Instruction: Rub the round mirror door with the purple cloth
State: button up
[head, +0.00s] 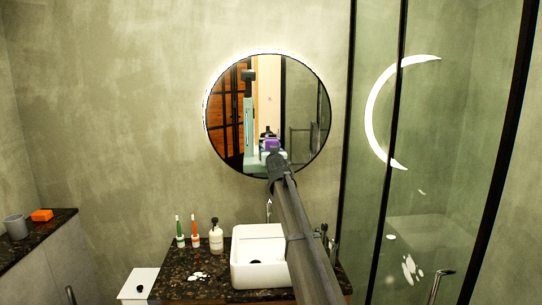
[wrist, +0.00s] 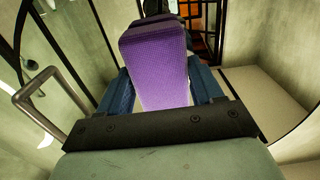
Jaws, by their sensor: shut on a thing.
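The round mirror door (head: 225,120) hangs on the wall in the head view, with a thin dark rim and a bright glow along its upper left edge. My arm reaches up to its lower part, and my gripper (head: 277,158) is in front of the lower edge. In the wrist view my gripper (wrist: 160,92) is shut on the purple cloth (wrist: 158,62), which stands out between the two blue fingers. In the head view a purple patch shows in the mirror just above my gripper. My arm hides the cloth's near side there, and I cannot tell whether it touches the mirror.
Below the mirror are a white basin (head: 245,262), a soap bottle (head: 216,240) and two toothbrushes on a dark speckled counter (head: 190,284). A grey cup (head: 15,227) and an orange block (head: 42,215) sit on the left ledge. A black-framed glass screen (head: 398,130) stands right.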

aim_at(262, 144)
jog(key=shift+w+a+r, duration=0.1)
jog(key=shift+r, duration=0.5)
jog(key=shift+w+a+r, duration=0.1)
jog(key=shift+a+r, duration=0.15)
jog(key=shift+a, duration=0.4)
jog(key=shift+s+a+r, duration=0.1)
jog(key=shift+a+r, duration=0.15)
jog(key=shift+a, duration=0.4)
jog(key=shift+w+a+r, duration=0.1)
jog(key=shift+a+r, duration=0.15)
jog(key=shift+a, duration=0.4)
jog(key=shift+d, duration=2.1)
jog(key=s, duration=0.6)
jog(key=shift+s+a, duration=0.1)
jog(key=shift+s, duration=0.1)
jog(key=s, duration=0.2)
jog(key=shift+s, duration=0.4)
